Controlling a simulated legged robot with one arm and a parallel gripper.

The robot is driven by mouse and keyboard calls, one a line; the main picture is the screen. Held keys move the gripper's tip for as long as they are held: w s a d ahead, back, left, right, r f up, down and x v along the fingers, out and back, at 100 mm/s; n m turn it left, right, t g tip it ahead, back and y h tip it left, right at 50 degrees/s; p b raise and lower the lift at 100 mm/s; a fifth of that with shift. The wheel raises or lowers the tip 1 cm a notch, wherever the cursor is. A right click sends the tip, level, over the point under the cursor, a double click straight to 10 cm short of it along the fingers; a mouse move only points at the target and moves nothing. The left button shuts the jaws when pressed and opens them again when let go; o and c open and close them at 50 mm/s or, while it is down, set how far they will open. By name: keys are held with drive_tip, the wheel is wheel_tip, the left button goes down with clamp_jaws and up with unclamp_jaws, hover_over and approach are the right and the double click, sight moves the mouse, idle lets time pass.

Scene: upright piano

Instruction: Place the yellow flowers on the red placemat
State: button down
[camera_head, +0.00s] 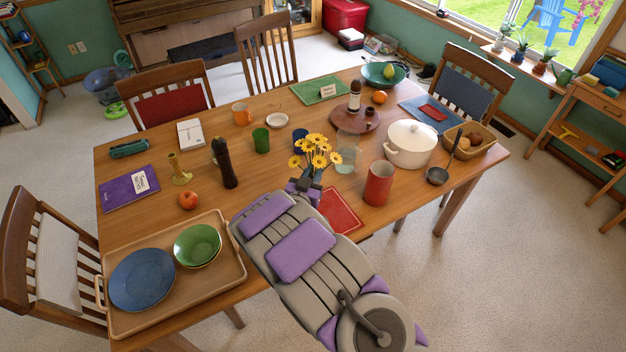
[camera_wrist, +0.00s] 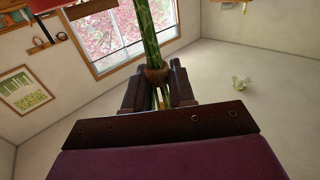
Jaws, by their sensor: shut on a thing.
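The yellow flowers (camera_head: 316,150) stand in a bunch above the middle of the table in the head view. My gripper (camera_head: 304,190) is shut on their stems, and my arm hides part of it. In the wrist view the green stems (camera_wrist: 148,35) rise from between the two dark fingers of my gripper (camera_wrist: 159,92). The red placemat (camera_head: 341,211) lies near the table's front edge, just right of my gripper and partly covered by my arm. The flowers are above and beyond the placemat in the picture; their exact height is unclear.
A red cylinder (camera_head: 378,183) stands right of the placemat. A glass jar (camera_head: 346,158) and a blue cup (camera_head: 299,139) are close by the flowers. A white pot (camera_head: 410,143) stands farther right. A dark pepper mill (camera_head: 224,164) and tray (camera_head: 232,272) are to the left.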

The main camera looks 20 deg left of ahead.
wheel_tip(320, 180, down, 3)
drive_tip(key=shift+r, duration=0.1)
drive_tip(key=c, duration=0.9)
unclamp_jaws()
drive_tip(key=shift+c, duration=0.2)
drive_tip(key=s+p, duration=0.1)
drive_tip(key=s, duration=1.1)
